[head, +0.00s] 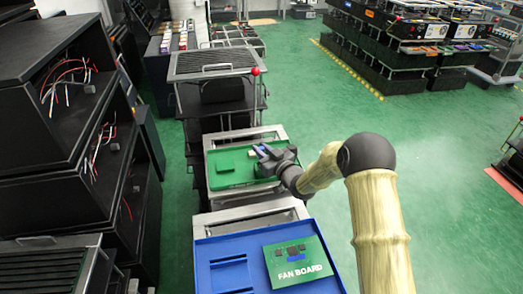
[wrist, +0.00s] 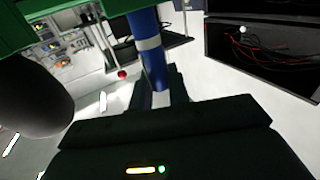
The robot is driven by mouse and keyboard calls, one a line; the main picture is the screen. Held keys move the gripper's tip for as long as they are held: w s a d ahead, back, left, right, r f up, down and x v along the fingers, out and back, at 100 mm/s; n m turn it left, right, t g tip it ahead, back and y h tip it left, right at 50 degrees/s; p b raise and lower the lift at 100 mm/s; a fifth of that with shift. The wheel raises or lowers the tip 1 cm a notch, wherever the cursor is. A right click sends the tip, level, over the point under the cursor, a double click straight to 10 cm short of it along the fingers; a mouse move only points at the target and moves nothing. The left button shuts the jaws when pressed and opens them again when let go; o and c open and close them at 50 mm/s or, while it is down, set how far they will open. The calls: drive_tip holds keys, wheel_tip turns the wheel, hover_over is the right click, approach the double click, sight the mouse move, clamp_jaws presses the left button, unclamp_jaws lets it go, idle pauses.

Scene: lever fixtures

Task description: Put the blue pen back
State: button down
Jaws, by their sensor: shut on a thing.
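My gripper (head: 268,156) is over the green tray (head: 222,182) in the head view. In the wrist view my gripper (wrist: 160,92) is shut on the blue pen (wrist: 148,45), a blue cylinder with a pale grey band. The pen runs up out of the jaws towards the green surface at the top of that view. In the head view only a small blue and pale bit of the pen (head: 261,150) shows at the jaws. I cannot tell whether it touches the tray.
A blue tray (head: 215,246) with a green board (head: 296,262) marked "FAN BOARD" is nearer to me. A rack with a red-knobbed lever (head: 256,72) stands beyond the green tray. Black cabinets with loose wires (head: 60,140) line the left. Green floor (head: 440,150) is open on the right.

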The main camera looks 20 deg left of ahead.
drive_tip(key=shift+f, duration=0.2)
drive_tip(key=c, duration=1.3)
unclamp_jaws()
drive_tip(key=shift+c, duration=0.2)
drive_tip(key=shift+r, duration=0.1)
drive_tip(key=shift+r, duration=0.15)
drive_tip(key=v, duration=1.2)
drive_tip(key=shift+p, duration=0.35)
